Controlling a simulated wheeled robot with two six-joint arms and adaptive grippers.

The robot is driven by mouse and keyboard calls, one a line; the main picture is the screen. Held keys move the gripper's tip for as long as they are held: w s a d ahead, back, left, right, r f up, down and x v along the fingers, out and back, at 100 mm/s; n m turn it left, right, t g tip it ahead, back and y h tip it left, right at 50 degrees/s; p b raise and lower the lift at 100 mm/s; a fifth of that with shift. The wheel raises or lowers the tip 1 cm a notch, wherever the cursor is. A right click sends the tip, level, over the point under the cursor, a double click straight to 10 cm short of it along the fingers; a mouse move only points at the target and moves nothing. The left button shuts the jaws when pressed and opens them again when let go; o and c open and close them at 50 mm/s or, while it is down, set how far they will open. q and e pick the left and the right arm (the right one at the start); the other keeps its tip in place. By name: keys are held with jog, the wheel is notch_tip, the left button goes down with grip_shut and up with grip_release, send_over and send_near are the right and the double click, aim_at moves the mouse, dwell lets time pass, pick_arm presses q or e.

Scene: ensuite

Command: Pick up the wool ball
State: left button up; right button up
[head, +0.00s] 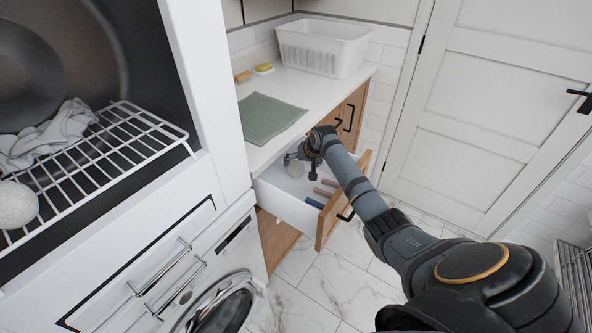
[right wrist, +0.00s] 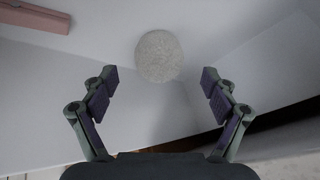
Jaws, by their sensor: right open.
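A pale, round wool ball (right wrist: 159,56) lies in the open drawer. In the right wrist view it sits just beyond and between my right fingertips, not touching them. My right gripper (right wrist: 160,80) is open and empty. In the head view the right gripper (head: 303,163) reaches down into the drawer (head: 285,203), and the ball (head: 295,169) is partly hidden behind it. Another white ball (head: 15,205) rests on a wire rack at the far left. My left gripper is not in view.
The countertop (head: 330,90) above carries a green cloth (head: 262,118), a white basket (head: 325,47), a sponge and a brush. Grey cloth lies on the wire rack (head: 120,135). A white door (head: 470,100) stands at right.

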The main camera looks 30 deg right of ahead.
aim_at(299, 167)
jog(key=b+x, duration=0.1)
jog(key=x, duration=0.4)
jog(key=shift+s+a+f, duration=0.1)
jog(key=shift+f, duration=0.05)
jog(key=c, duration=1.1)
